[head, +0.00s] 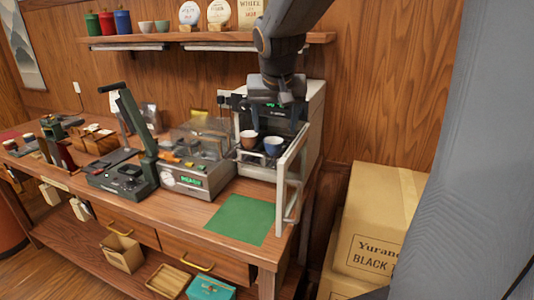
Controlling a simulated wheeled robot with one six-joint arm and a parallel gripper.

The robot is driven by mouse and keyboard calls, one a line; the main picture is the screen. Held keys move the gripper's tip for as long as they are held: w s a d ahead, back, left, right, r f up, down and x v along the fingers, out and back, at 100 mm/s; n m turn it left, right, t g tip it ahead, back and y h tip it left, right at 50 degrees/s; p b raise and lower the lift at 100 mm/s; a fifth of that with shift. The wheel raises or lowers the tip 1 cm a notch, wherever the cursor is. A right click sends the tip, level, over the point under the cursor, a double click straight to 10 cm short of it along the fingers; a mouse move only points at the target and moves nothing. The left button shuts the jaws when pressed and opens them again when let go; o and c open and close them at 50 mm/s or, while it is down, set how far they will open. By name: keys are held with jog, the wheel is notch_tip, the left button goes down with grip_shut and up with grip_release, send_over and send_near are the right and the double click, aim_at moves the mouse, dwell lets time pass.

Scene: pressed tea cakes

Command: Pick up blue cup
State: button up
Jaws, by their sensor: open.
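A blue cup (273,146) stands upright in the open-fronted light-colored machine (312,122) on the bench. A brown cup (249,139) stands just left of it. My gripper (273,124) points down at the machine's opening, above and around the line of the two cups. Its fingers are apart and nothing shows held between them. Whether the fingers touch either cup is too small to tell. The back of the machine's inside is partly hidden by my gripper.
The machine's framed door (281,190) stands open toward the front right. A green mat (240,219) lies bare on the bench in front. A device with a lit display (192,181) stands to the left. A wall shelf (180,39) hangs above; cardboard boxes (375,225) are stacked right.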

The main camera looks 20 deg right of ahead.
aim_at(273, 141)
jog(key=shift+w+x, duration=0.2)
jog(key=shift+x, duration=2)
jog(key=shift+p+x, duration=0.8)
jog(key=shift+x, duration=1.55)
jog(key=shift+w+d+r, duration=0.1)
jog(key=shift+w, duration=0.05)
jog(key=shift+c, duration=0.2)
jog(key=c, duration=1.1)
